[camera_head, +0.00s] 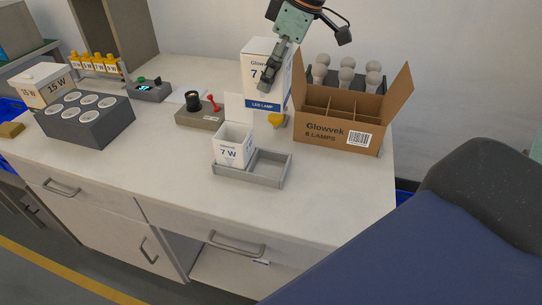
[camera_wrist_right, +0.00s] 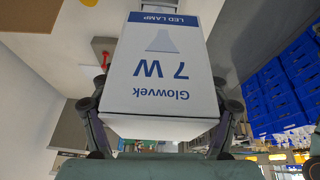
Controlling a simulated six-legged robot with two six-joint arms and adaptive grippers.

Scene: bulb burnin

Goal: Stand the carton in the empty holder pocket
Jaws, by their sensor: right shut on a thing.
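My right gripper (camera_head: 268,82) comes in from the top of the head view. It is shut on a white and blue Glowvek 7 W lamp carton (camera_head: 262,104), held upright above the back of the bench. The carton fills the middle of the right wrist view (camera_wrist_right: 160,70), between the two fingers. The grey holder (camera_head: 262,183) lies near the front of the bench, below the carton in the picture. Its left pocket holds an open white 7 W carton (camera_head: 229,155) with its flap up. Its right pocket (camera_head: 268,166) is empty. My left gripper is not in view.
An open brown Glowvek box (camera_head: 315,129) with dividers stands at right, with several white bulbs (camera_head: 346,76) behind. A tester with red lever (camera_head: 213,106) and a yellow object (camera_head: 276,120) are near the holder. A grey block with round holes (camera_head: 90,126) is at left.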

